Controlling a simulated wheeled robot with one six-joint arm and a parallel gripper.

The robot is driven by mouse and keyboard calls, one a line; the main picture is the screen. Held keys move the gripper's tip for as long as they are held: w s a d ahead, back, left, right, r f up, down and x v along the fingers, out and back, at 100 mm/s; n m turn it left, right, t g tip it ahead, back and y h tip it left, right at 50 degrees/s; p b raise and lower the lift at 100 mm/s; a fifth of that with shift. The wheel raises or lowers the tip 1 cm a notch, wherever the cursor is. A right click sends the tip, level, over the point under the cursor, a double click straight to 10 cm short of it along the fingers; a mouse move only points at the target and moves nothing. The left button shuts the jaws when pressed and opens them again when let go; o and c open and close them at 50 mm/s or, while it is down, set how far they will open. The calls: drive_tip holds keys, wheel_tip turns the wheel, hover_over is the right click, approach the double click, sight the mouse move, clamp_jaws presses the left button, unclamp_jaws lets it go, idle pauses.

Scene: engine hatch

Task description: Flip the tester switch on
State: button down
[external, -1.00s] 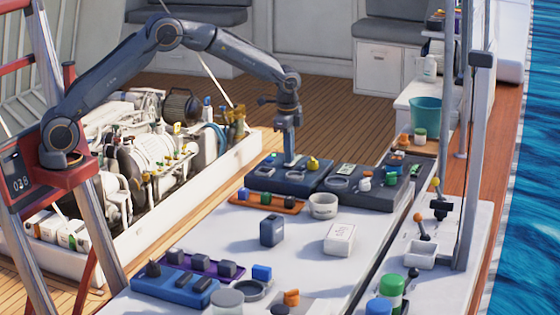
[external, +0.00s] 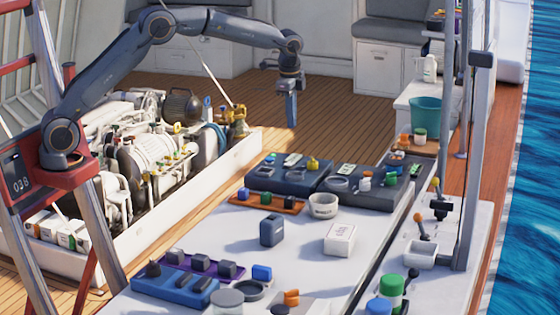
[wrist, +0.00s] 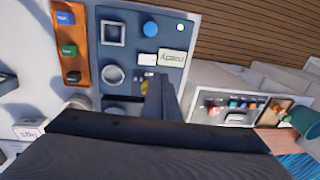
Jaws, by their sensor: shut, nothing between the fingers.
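A dark blue panel (external: 262,184) lies at the far end of the white bench; it also shows in the wrist view (wrist: 134,52). It carries a square frame, a round ring, a blue round knob (wrist: 150,28), a small white block (wrist: 147,60), a white label plate (wrist: 172,57) and a small green-lit lamp (wrist: 180,27). Which part is the tester switch I cannot tell for sure. A yellow knob (external: 313,163) sits on its right part. My gripper (external: 291,124) is shut and empty, pointing down, above and apart from the panel. Its fingers (wrist: 160,82) hide part of the panel in the wrist view.
A second dark panel (external: 372,197) lies right of the first. An orange tray (external: 266,204) and a white bowl (external: 323,206) stand in front. A blue-grey block (external: 271,231) and white box (external: 340,239) stand nearer. Engine machinery fills the hatch at left.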

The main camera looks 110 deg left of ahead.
drive_tip(key=shift+a+r, duration=0.2)
drive_tip(key=shift+r, duration=1.15)
